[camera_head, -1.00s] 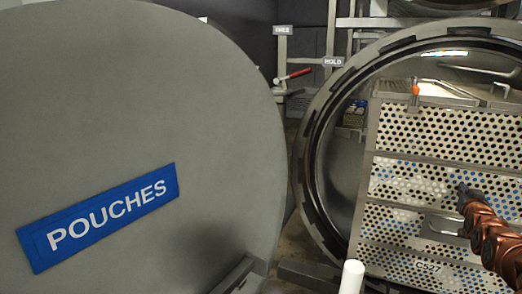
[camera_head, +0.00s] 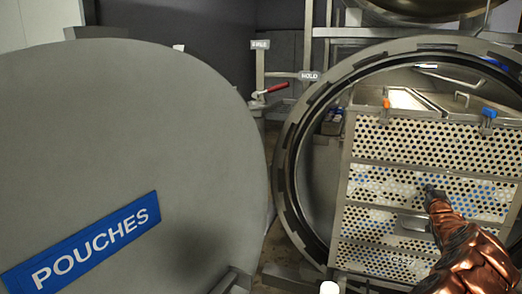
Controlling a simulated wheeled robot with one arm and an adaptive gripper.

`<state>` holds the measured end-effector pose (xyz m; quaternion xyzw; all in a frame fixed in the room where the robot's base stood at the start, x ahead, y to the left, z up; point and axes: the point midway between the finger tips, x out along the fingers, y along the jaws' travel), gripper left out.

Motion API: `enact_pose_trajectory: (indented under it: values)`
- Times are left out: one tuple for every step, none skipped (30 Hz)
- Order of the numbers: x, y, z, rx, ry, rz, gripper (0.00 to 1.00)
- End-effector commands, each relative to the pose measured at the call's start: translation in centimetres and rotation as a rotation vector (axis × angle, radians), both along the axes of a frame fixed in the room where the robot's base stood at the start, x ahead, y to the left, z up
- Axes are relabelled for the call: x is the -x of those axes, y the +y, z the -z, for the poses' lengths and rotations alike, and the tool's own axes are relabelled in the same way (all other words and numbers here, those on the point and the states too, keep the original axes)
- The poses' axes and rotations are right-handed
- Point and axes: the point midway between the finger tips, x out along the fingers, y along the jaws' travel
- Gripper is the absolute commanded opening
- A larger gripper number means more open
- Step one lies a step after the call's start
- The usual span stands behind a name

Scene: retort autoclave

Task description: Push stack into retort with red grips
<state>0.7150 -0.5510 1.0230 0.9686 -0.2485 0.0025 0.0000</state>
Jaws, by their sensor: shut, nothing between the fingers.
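A stack of perforated metal baskets (camera_head: 400,172) stands in the round open mouth of a retort (camera_head: 291,150) at the right. An orange clip (camera_head: 386,103) and a blue clip (camera_head: 488,115) sit at its top edge. A handle (camera_head: 415,224) shows low on its front. My gripper (camera_head: 431,191) is shut and empty, its dark tip in front of the stack's perforated face; I cannot tell whether it touches. My copper-coloured arm hides the stack's lower right. A lever with a red grip (camera_head: 272,90) stands behind, left of the mouth.
A large grey round door (camera_head: 130,140) with a blue POUCHES label (camera_head: 82,247) fills the left. A small HOLD sign (camera_head: 309,76) hangs near the lever. A white post top (camera_head: 329,287) stands at the bottom edge. A narrow floor gap shows between door and retort.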

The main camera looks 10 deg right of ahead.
Motion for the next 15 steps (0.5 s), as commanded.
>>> enact_pose_trajectory:
  values:
    - [-0.3,-0.3,-0.2,0.005,0.005,0.002,0.00]
    - [-0.5,-0.4,-0.2,0.006,0.006,0.002,0.00]
    - [-0.7,-0.6,-0.1,0.005,0.007,0.003,0.00]
    - [-0.9,-0.8,-0.1,0.006,0.008,0.004,0.00]
    - [-1.0,-0.9,-0.1,0.005,0.007,0.005,0.00]
    - [-1.3,-1.0,-0.2,0.003,0.006,0.005,0.00]
    - [-1.5,-1.1,-0.2,0.004,0.007,0.004,0.00]
    - [-1.7,-1.1,-0.1,0.004,0.008,0.003,0.00]
    - [-2.0,-1.2,0.1,0.001,0.009,0.002,0.00]
    - [-2.1,-1.2,0.1,0.001,0.009,0.001,0.00]
    - [-2.3,-1.3,0.2,0.001,0.009,0.001,0.00]
    - [-2.4,-1.3,0.2,0.000,0.008,0.001,0.00]
    - [-2.5,-1.3,0.2,0.000,0.007,0.000,0.00]
    - [-2.5,-1.4,0.2,-0.001,0.005,0.000,0.00]
    - [-2.6,-1.4,0.2,-0.002,0.005,0.000,0.00]
